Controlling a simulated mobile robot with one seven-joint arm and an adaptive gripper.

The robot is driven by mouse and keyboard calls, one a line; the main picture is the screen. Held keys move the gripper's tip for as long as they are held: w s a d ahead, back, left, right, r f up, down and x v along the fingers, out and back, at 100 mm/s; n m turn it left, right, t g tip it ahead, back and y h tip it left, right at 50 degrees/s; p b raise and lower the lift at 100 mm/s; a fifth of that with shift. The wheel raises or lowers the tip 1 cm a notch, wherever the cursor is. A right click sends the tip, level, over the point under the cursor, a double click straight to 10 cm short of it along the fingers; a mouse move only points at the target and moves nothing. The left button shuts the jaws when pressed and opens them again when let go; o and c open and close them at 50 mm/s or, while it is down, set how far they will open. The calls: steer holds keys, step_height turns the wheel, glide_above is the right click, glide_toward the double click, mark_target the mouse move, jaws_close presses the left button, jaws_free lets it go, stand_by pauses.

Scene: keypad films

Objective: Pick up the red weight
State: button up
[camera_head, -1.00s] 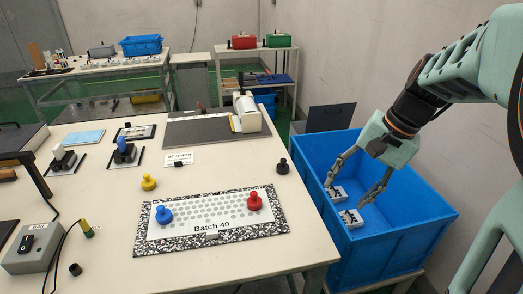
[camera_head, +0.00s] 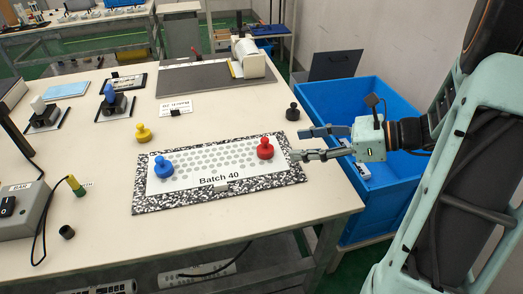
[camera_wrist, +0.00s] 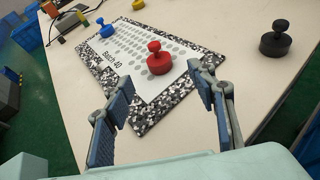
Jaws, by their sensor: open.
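The red weight (camera_head: 265,148) is a knobbed piece standing upright on the right end of the white dotted film marked "Batch 40" (camera_head: 190,186). The film lies on a black-and-white speckled board (camera_head: 290,176). My gripper (camera_head: 296,144) is open and empty, pointing left just to the right of the red weight, without touching it as far as I can tell. In the wrist view the red weight (camera_wrist: 159,58) stands ahead of and between my two open fingers (camera_wrist: 160,95). A blue weight (camera_head: 163,167) stands on the film's left end.
A black weight (camera_head: 292,111) stands behind my gripper, and a yellow weight (camera_head: 143,133) behind the board. A blue crate (camera_head: 335,98) is right of the table, below my arm. A grey box with a cable (camera_head: 22,205) is at left. The table front is mostly clear.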

mark_target(270, 148)
steer(key=b+x, duration=0.1)
steer(key=x, duration=0.3)
steer(key=b+x, duration=0.1)
steer(key=x, duration=0.3)
steer(key=shift+s+f, duration=0.15)
steer(key=shift+s, duration=0.05)
steer(key=shift+w+a, duration=0.2)
steer(key=shift+a, duration=0.25)
jaws_close()
